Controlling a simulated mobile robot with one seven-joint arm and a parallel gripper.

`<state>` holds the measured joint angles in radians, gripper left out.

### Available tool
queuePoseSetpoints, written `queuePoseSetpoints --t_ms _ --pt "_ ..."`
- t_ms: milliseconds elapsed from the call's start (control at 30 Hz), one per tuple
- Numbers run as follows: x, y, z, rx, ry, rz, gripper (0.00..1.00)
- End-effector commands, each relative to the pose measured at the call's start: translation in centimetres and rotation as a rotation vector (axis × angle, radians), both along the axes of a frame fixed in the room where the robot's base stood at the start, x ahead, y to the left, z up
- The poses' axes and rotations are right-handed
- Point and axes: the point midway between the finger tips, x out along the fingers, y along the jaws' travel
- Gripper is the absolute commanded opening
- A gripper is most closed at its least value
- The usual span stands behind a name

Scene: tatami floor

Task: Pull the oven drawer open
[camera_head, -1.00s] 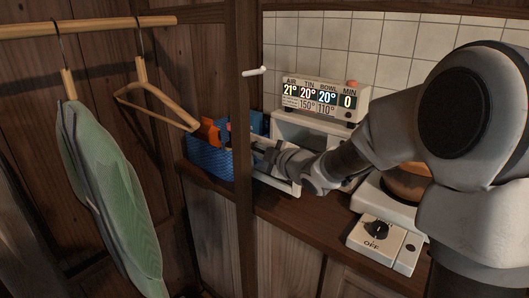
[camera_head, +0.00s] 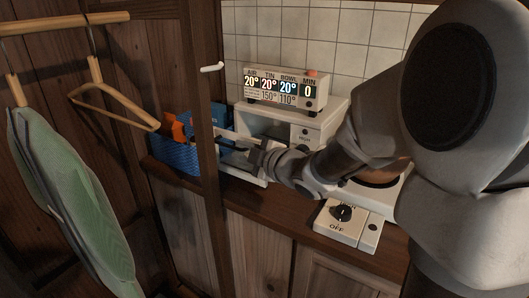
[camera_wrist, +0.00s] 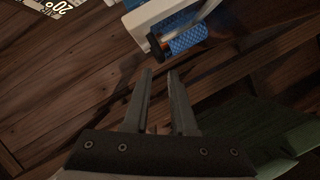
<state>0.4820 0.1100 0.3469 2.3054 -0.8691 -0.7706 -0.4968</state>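The white oven (camera_head: 250,117) stands on the counter with its front open. A white drawer or tray part (camera_head: 243,174) juts out low at its front left, partly hidden by my arm. My gripper (camera_head: 220,141) is in front of the oven opening, its fingers pointing left. In the wrist view, my gripper (camera_wrist: 159,74) has two fingers apart with nothing between them. A white part with a dark round end (camera_wrist: 154,40) lies beyond the fingertips, apart from them; I cannot tell whether it is the drawer's handle.
A display box (camera_head: 285,88) sits on the oven. A blue basket (camera_head: 177,157) stands left of it, behind a wooden post (camera_head: 207,110). Hangers (camera_head: 113,100) and a green garment (camera_head: 70,190) hang at left.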

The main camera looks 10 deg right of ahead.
Motion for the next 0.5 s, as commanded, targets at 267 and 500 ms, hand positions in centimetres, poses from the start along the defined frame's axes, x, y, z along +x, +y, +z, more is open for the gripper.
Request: queuePoseSetpoints --t_ms 267,500 --pt "-5.7 -2.8 1.7 -0.001 0.000 -0.002 0.25" --pt "-8.1 -3.9 2.1 -0.001 0.000 0.000 0.25"
